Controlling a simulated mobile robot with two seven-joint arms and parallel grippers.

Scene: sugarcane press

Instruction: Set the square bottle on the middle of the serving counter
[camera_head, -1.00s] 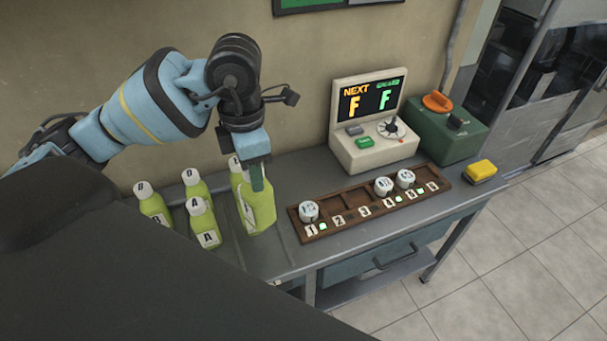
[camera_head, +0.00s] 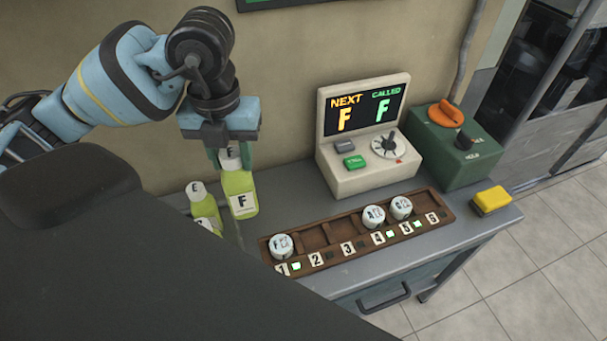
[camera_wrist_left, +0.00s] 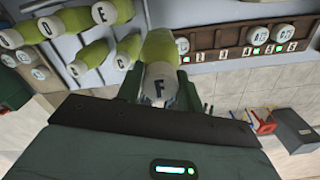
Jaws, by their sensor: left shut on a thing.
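My left gripper (camera_head: 231,158) is shut on the white cap of a yellow-green bottle (camera_head: 241,195) marked F, which hangs upright below it. The body looks boxy with flat sides. In the left wrist view the cap (camera_wrist_left: 158,86) sits between the fingers and the green body (camera_wrist_left: 159,47) shows beyond it. The bottle is over the grey metal counter (camera_head: 480,222), left of the wooden rack; I cannot tell whether its base touches. My right gripper is not in view.
The wooden rack (camera_head: 335,265) with numbered slots holds several white-capped cups. A cream display console (camera_head: 365,170), a green box (camera_head: 455,160) and a yellow block (camera_head: 491,200) stand to the right. Several more bottles (camera_wrist_left: 75,20) stand close left of the held one.

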